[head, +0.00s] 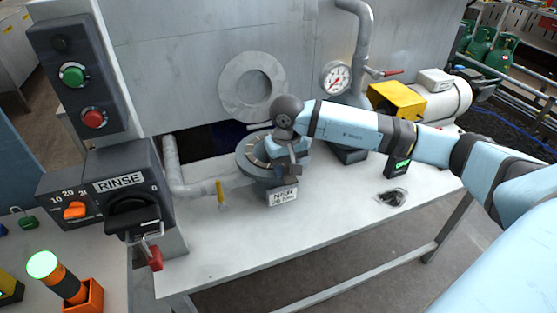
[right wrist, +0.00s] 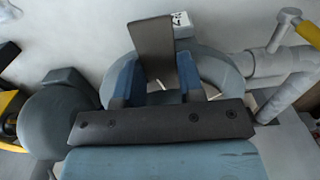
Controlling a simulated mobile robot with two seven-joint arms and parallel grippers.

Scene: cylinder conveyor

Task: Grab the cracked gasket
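A tan ring-shaped edge (head: 253,151), possibly the gasket, shows on top of a round grey fixture (head: 249,170) on the bench. No crack can be made out at this size. My right gripper (head: 290,158) is low over the right side of this fixture and hides part of it. In the right wrist view its two blue fingers (right wrist: 157,82) stand apart above the grey ring of the fixture (right wrist: 218,72). A dark flat plate (right wrist: 154,45) shows between and beyond them; I cannot tell whether they touch it. My left gripper is out of view.
A white label (head: 283,196) is on the fixture's front. A yellow-handled valve (head: 220,193) and pipe stand to its left. A RINSE control box (head: 125,190) is further left. A black item (head: 391,198) and a green-lit device (head: 398,168) lie right. The bench front (head: 240,250) is clear.

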